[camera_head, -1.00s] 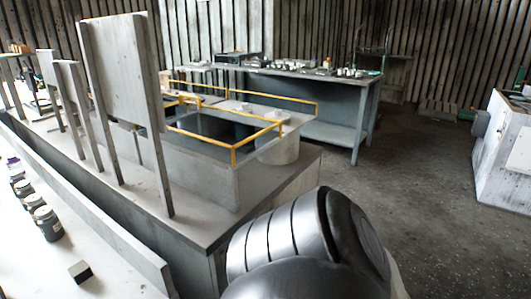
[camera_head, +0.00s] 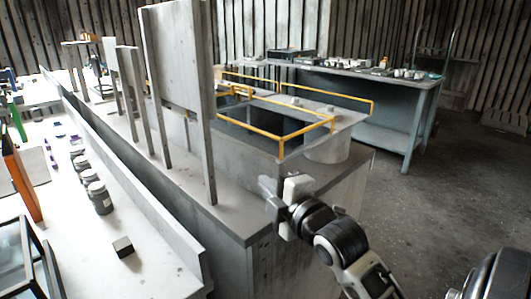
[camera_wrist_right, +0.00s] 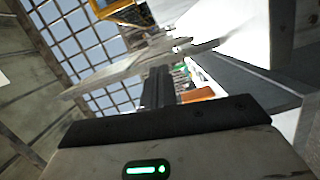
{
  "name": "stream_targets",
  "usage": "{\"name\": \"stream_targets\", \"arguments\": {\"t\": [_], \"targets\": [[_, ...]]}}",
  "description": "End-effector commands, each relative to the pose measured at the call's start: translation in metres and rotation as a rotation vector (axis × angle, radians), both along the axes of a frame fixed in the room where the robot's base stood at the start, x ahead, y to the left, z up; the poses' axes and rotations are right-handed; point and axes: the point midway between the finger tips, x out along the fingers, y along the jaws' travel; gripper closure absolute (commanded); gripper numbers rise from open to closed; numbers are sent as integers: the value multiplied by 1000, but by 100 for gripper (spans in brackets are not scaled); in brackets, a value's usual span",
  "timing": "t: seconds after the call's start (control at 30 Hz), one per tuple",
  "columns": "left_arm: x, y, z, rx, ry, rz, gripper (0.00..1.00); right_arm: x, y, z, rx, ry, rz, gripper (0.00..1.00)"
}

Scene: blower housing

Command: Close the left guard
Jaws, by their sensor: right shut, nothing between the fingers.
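Yellow guard rails (camera_head: 300,137) surround a dark rectangular opening in the grey housing (camera_head: 262,152) on the long bench. I cannot tell which part is the left guard. Tall grey upright panels (camera_head: 178,55) stand on posts to the left of the opening. My right gripper (camera_head: 282,190) is shut and empty, in front of the housing's near corner and below the yellow rails in the picture, apart from them as far as I can see. Its dark fingers (camera_wrist_right: 158,88) are together in the right wrist view. My left gripper is not in view.
A white counter (camera_head: 150,265) at left holds dark jars (camera_head: 98,197) and a small dark block (camera_head: 122,247). An orange-edged panel (camera_head: 22,172) stands at far left. A blue-grey workbench (camera_head: 395,110) is behind. The floor (camera_head: 450,190) at right is clear.

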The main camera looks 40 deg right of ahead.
Motion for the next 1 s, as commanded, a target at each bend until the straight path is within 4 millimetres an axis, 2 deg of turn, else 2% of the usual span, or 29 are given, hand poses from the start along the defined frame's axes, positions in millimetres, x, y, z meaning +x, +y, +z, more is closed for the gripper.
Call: {"name": "stream_targets", "arguments": {"t": [0.03,0.1,0.27,0.67,0.8,1.0], "targets": [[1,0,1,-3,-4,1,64,-1,-6,13,-58,-20,-12,100],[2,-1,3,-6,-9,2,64,0,-11,23,-110,-32,-21,100],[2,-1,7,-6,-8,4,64,15,-15,28,-129,-35,-24,100],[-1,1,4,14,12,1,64,97,-28,27,-124,-34,-22,100],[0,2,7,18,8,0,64,98,-50,26,-129,-30,-25,100],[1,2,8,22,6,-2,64,99,-66,25,-127,-32,-23,100]]}}
